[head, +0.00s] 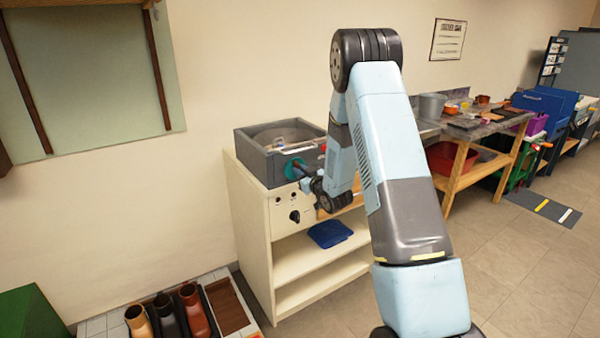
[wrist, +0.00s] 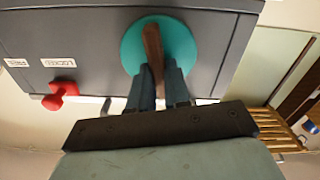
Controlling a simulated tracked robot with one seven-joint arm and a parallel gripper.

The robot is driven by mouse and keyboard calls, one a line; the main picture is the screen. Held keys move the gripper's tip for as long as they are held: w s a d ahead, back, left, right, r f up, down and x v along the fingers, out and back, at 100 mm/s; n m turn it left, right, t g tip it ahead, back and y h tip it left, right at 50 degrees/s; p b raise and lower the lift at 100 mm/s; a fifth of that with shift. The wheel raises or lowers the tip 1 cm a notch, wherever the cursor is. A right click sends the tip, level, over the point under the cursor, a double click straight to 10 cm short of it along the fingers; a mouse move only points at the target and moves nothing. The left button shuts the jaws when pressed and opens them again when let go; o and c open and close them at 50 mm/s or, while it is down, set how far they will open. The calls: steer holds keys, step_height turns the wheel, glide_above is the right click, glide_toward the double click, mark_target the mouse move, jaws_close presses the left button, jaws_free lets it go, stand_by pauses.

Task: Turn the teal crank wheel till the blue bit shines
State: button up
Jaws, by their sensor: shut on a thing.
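The teal crank wheel (wrist: 183,44) is a round disc on the front face of a dark grey box (head: 257,158), with a brown bar (wrist: 153,45) across it. In the head view the wheel (head: 291,170) shows small, partly behind my arm. My gripper (wrist: 158,82) is at the wheel, its two dark fingers shut on the lower end of the brown bar as seen in the wrist view. In the head view my gripper (head: 305,176) reaches the box's front from the right. I cannot make out a shining blue bit in either view.
A red knob (wrist: 61,93) sits on the box beside the wheel, close to a label reading LOCKED; another reads FREE. The box stands on a cream cabinet (head: 252,215) with a black dial (head: 295,216). A blue folded cloth (head: 330,234) lies on the shelf below.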

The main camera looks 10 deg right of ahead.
steer(key=shift+n, duration=0.4)
jaws_close()
steer(key=n, duration=0.6)
steer(key=f+n, duration=0.1)
steer(key=n, duration=0.5)
steer(key=a+f+n, duration=0.1)
steer(key=n, duration=0.6)
steer(key=shift+s, duration=0.25)
steer(key=shift+o, duration=2.4)
jaws_free()
steer(key=o, duration=0.3)
steer(key=shift+w+r, duration=0.1)
steer(key=v, duration=1.4)
